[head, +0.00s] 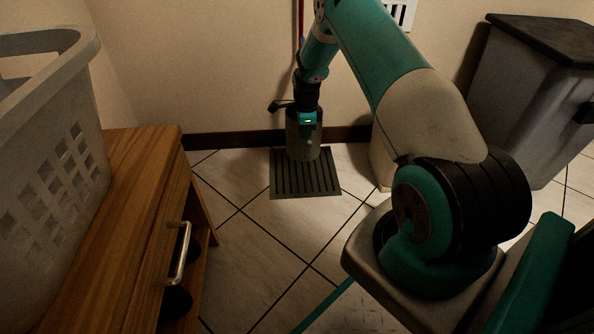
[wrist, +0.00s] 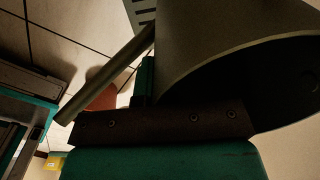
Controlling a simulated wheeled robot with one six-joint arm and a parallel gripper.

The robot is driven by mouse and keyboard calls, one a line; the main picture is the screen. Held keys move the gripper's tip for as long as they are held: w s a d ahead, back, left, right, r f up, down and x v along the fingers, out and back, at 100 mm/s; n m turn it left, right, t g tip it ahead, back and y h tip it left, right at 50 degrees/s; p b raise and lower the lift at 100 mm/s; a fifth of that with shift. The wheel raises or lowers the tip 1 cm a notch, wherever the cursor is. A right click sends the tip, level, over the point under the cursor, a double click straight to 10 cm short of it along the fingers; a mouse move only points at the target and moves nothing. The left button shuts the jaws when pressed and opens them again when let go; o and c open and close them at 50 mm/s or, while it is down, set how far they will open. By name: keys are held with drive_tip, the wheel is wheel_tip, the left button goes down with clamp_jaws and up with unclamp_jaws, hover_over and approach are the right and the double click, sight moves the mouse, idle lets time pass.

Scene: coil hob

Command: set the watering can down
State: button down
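The dark grey-green watering can (head: 302,145) is upright in the head view, its dark spout pointing left. Its base shows against the back part of the dark slatted mat (head: 306,190) on the floor; I cannot tell whether it touches. My gripper (head: 307,118) is at the upper part of the can and appears shut on it. In the wrist view the can's body (wrist: 200,35) fills the upper right, with its dark open mouth to the right and a tube-like part reaching lower left. A green finger stands against the can; the exact grip is partly hidden.
A wooden cabinet (head: 115,215) with a metal handle and a pale laundry basket (head: 50,150) stand at left. A grey bin (head: 515,100) with a dark lid stands at right. Tiled floor (head: 265,245) lies clear before the mat. The wall is close behind.

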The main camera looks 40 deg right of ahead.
sight(304, 155)
wheel_tip(304, 155, down, 10)
drive_tip(key=b, duration=0.6)
drive_tip(key=shift+w+b, duration=0.1)
drive_tip(key=shift+b, duration=0.2)
drive_tip(key=c, duration=1.7)
unclamp_jaws()
drive_tip(key=shift+f, duration=0.1)
drive_tip(key=o, duration=0.3)
drive_tip(key=shift+o, duration=0.2)
